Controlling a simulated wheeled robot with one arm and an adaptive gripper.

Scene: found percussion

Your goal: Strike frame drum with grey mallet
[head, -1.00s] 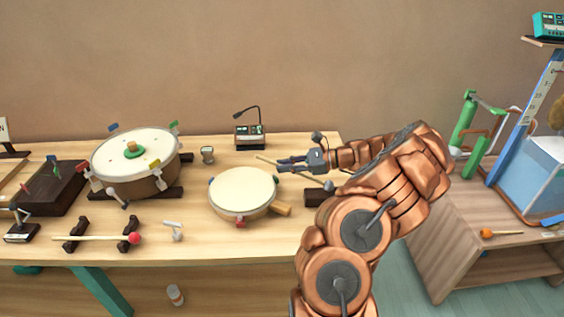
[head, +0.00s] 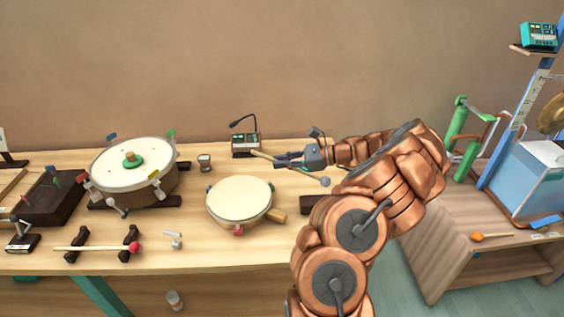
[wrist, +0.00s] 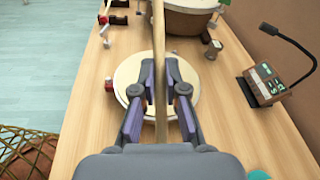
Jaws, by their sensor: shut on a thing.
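The frame drum (head: 239,197) has a pale round skin and a short wooden handle; it lies on the table in the middle of the head view. My gripper (head: 281,161) is shut on the wooden stick of the grey mallet (head: 309,174), behind and right of the drum. The mallet's grey ball head (head: 325,181) is at the stick's right end. In the wrist view the stick (wrist: 159,60) runs between my fingers (wrist: 160,92), with the drum (wrist: 128,72) beyond and partly hidden by them. The mallet head is not seen there.
A large drum (head: 140,183) on dark supports stands at left. A red-headed mallet (head: 135,246) rests on a dark stand in front. A small device with a bent microphone (head: 246,144) stands behind the frame drum. A wooden side unit (head: 433,260) is at right.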

